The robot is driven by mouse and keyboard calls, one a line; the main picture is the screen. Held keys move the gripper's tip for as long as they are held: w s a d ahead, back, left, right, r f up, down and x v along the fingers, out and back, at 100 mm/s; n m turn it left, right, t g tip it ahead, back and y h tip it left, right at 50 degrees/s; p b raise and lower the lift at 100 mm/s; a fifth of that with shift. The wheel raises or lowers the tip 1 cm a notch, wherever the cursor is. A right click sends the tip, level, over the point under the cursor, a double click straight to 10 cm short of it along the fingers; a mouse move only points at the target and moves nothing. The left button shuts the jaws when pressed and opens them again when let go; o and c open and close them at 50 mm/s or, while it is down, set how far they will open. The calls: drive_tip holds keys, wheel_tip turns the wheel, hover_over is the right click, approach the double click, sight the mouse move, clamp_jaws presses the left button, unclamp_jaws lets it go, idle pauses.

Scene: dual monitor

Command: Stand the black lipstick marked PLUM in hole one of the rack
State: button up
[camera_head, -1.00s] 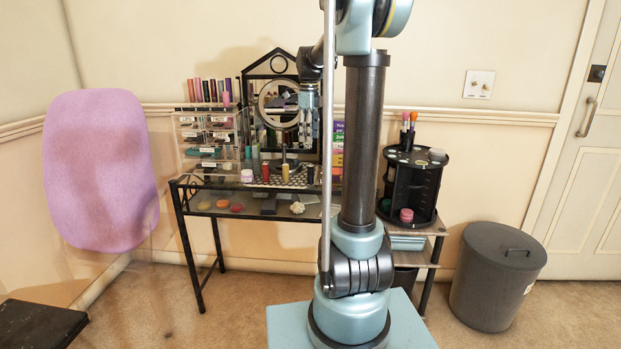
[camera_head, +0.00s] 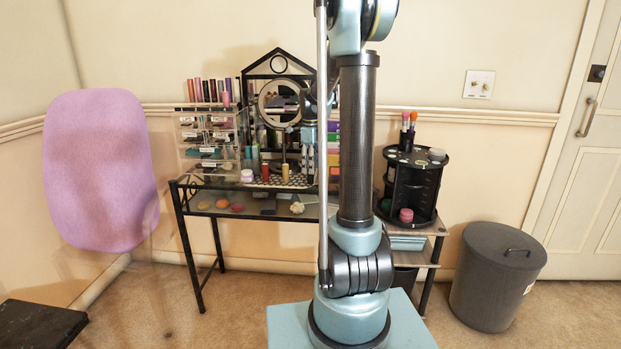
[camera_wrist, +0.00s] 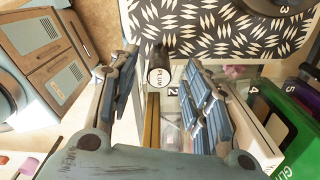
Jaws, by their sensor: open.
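The black lipstick marked PLUM (camera_wrist: 159,77) stands in the wrist view with its pale lettered end toward the camera. My gripper (camera_wrist: 163,66) is open, with one finger on each side of the lipstick. I cannot tell whether either finger touches it. In the head view my gripper (camera_head: 308,160) hangs low over the right part of the desk, and the lipstick is not clear there. A row of coloured tubes (camera_head: 212,90) stands on the clear drawer unit at the left; I cannot tell if this is the rack. Hole one is not readable.
A black-and-white patterned mat (camera_wrist: 215,30) lies by the lipstick. Red (camera_head: 265,173) and gold (camera_head: 285,173) tubes and a round mirror (camera_head: 281,104) are left of my gripper. The clear drawer unit (camera_head: 208,140) stands further left, and a black carousel (camera_head: 412,180) stands right.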

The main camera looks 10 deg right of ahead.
drive_tip(key=shift+f, duration=0.75)
drive_tip(key=c, duration=1)
